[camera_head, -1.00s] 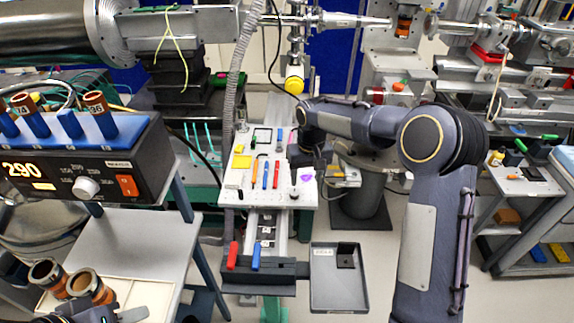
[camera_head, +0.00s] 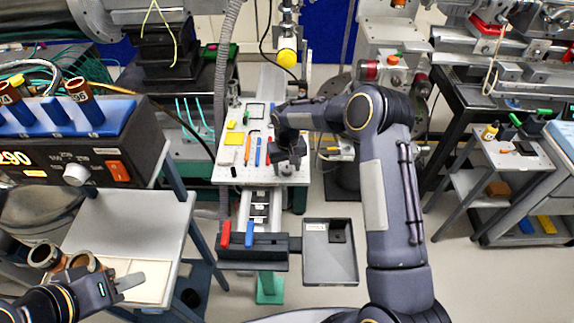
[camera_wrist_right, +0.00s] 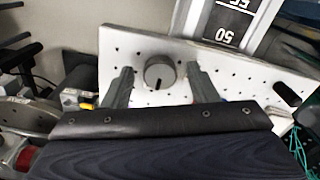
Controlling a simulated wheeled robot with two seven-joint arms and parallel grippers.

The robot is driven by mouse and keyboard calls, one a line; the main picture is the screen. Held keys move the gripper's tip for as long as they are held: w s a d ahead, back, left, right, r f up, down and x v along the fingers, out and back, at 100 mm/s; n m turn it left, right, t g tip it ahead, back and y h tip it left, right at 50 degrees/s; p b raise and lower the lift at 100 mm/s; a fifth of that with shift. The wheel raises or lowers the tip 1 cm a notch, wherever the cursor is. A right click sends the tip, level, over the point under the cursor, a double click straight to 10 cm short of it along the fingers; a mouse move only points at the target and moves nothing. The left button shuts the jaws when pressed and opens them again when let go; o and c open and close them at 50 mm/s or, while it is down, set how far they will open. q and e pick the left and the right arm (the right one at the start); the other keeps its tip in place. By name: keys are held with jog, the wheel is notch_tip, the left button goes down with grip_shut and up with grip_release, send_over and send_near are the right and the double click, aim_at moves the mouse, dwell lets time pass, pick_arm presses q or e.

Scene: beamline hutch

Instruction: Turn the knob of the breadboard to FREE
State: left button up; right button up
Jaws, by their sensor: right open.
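The white perforated breadboard (camera_head: 231,172) lies in the middle of the head view. Its round grey knob (camera_wrist_right: 158,71) shows in the right wrist view, with a dark line on its lower part. No FREE mark is legible there, and the knob is hidden in the head view by my right gripper (camera_head: 289,160). In the right wrist view my right gripper (camera_wrist_right: 162,88) is open, one finger on each side of the knob, with visible gaps; I cannot tell the depth between them. My left gripper (camera_head: 124,284) is at the lower left, its jaw opening unclear.
A control box (camera_head: 110,150) and shelf (camera_head: 125,225) stand left.

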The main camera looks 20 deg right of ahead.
jog(key=c, duration=1)
